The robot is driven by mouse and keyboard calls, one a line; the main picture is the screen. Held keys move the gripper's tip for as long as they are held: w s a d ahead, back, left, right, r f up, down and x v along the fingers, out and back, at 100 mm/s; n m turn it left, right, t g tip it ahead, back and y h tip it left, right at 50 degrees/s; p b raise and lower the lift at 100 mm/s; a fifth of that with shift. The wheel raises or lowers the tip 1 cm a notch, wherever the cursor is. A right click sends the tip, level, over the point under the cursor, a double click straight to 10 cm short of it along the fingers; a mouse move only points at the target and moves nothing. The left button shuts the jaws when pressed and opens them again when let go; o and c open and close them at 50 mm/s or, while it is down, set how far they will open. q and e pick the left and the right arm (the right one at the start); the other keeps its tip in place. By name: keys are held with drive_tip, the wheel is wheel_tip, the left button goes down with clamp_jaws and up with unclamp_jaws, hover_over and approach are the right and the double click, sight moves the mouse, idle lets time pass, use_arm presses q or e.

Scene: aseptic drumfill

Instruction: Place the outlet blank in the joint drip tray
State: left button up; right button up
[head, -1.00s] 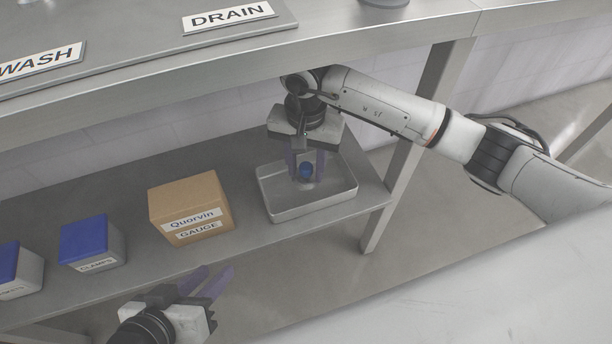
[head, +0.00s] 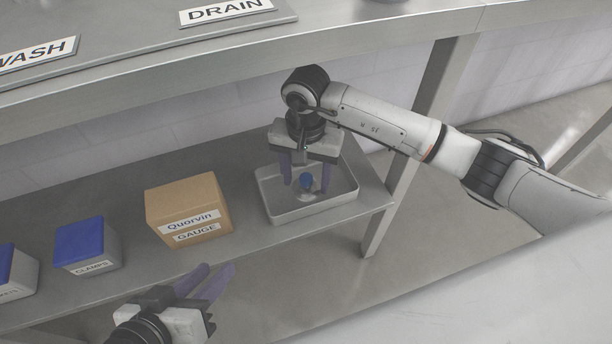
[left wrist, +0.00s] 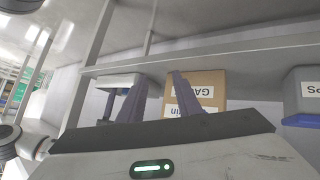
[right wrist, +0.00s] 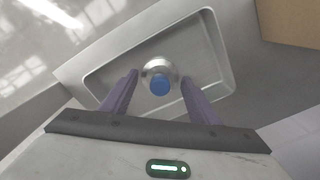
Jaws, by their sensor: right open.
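The outlet blank, a small metal piece with a blue top (head: 306,180), stands in the grey drip tray (head: 347,200) on the lower shelf. It also shows in the right wrist view (right wrist: 160,86), upright on the tray floor. My right gripper (head: 306,190) is over the tray, its fingers open on either side of the blank with gaps between. The right wrist view shows the fingers (right wrist: 158,82) apart from it. My left gripper (head: 212,272) is in front of the shelf, its fingers apart and empty. It also shows in the left wrist view (left wrist: 158,80).
Blue-lidded bins (head: 85,245) stand further left. The upper bench (head: 350,45) with WASH and DRAIN signs overhangs the shelf. A shelf leg (head: 384,210) is right of the tray.

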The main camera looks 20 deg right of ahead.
sight(306, 178)
drive_tip(key=shift+r, duration=0.4)
wheel_tip(306, 178, up, 6)
drive_tip(key=shift+r+p, duration=0.2)
drive_tip(key=shift+p, duration=1.05)
drive_tip(key=shift+r, duration=0.3)
use_arm(q)
drive_tip(key=shift+s+a+f+g+y, duration=0.25)
drive_tip(key=shift+a+f, duration=0.2)
drive_tip(key=shift+f, duration=0.15)
drive_tip(key=shift+s+a+f+g+y, duration=0.15)
drive_tip(key=shift+a+f+g+y, duration=0.1)
drive_tip(key=shift+a+f, duration=0.25)
drive_tip(key=shift+w+d+r, duration=0.1)
drive_tip(key=shift+d+r, duration=0.05)
